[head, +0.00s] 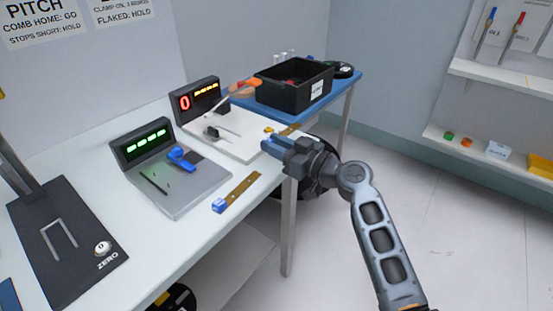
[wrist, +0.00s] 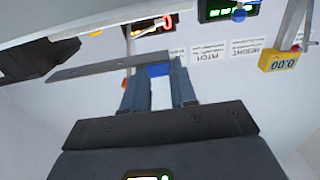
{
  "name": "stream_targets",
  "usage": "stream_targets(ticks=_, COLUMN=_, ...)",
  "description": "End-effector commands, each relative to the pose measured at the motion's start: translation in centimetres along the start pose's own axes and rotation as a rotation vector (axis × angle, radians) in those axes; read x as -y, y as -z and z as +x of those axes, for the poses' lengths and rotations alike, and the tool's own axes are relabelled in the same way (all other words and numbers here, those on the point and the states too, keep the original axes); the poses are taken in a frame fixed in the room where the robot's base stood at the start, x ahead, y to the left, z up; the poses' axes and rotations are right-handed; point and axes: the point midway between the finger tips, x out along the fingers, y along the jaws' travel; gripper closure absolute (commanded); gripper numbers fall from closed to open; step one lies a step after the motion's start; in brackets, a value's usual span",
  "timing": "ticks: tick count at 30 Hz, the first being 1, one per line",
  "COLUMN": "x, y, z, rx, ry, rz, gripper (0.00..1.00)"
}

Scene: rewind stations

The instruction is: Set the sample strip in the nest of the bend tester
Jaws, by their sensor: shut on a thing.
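My gripper (head: 267,146) is above the right edge of the white bench in the head view. In the wrist view its fingers (wrist: 158,78) are closed on a blue block at the end of a long, flat grey strip (wrist: 105,66). Several stations stand on the bench: a grey plate (head: 196,190) with a blue lever, a white plate (head: 250,152) with small fittings, and a black plate (head: 62,262) marked ZERO. I cannot tell which is the bend tester, and no nest is clearly visible.
A brown strip with a blue end (head: 241,189) lies along the bench's front edge. A black bin (head: 294,86) stands on a blue table behind. A yellow gauge (wrist: 283,59) shows in the wrist view. The floor right of my arm is clear.

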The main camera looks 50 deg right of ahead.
Motion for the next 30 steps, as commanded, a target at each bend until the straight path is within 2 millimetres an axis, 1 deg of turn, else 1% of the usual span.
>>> stream_targets(ticks=7, x=-0.1, y=-3.7, z=0.0, rx=0.001, ry=-0.002, rz=0.002, gripper=1.00)
stream_targets(ticks=9, x=-0.1, y=-4.4, z=0.0, rx=0.000, ry=-0.002, rz=0.001, gripper=1.00)
stream_targets(ticks=26, x=0.0, y=-5.1, z=0.0, rx=-0.001, ry=-0.001, rz=0.000, gripper=1.00)
stream_targets(ticks=27, x=0.0, y=-4.9, z=0.0, rx=0.000, ry=-0.001, rz=0.000, gripper=0.70)
stream_targets(ticks=30, x=0.0, y=-4.9, z=0.0, rx=0.000, ry=-0.001, rz=0.000, gripper=0.60)
